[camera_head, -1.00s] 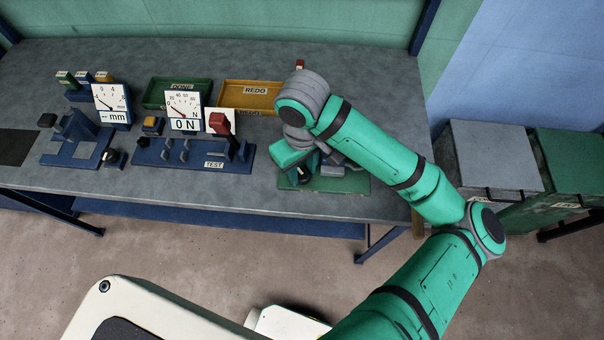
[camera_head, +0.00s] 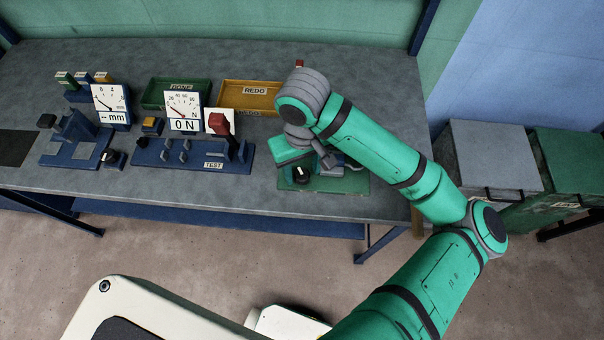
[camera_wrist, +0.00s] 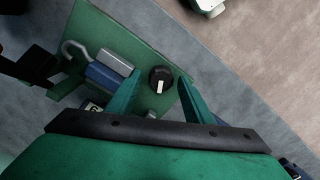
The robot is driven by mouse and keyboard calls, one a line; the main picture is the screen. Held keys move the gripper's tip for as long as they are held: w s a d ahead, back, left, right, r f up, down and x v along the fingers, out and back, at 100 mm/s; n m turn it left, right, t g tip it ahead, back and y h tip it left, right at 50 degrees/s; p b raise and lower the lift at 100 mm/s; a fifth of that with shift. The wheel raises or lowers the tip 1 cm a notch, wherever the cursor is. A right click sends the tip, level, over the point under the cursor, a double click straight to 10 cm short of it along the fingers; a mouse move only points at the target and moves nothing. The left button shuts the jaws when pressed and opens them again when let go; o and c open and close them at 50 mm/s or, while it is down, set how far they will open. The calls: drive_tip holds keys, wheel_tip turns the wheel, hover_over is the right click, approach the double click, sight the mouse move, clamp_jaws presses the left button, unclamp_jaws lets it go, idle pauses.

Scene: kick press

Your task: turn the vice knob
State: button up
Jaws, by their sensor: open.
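The vice knob is a round black knob (camera_wrist: 161,79) with a white mark, on the green base plate (camera_wrist: 88,27) of the vice. In the head view the knob (camera_head: 300,174) shows near the front left of the green plate (camera_head: 345,185). My gripper (camera_wrist: 154,82) is open, with one green finger on each side of the knob in the wrist view. I cannot tell whether the fingers touch it. Grey and blue vice parts (camera_wrist: 106,68) lie left of the knob in the wrist view. In the head view my arm hides part of the vice.
Left of the vice stand the blue test fixture (camera_head: 205,160) and a blue gauge stand (camera_head: 78,150). A green DONE tray (camera_head: 155,95) and a yellow REDO tray (camera_head: 232,95) are behind. Grey and green bins (camera_head: 490,160) stand right of the bench.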

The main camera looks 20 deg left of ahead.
sight(302, 174)
drive_tip(key=shift+r, duration=2.8)
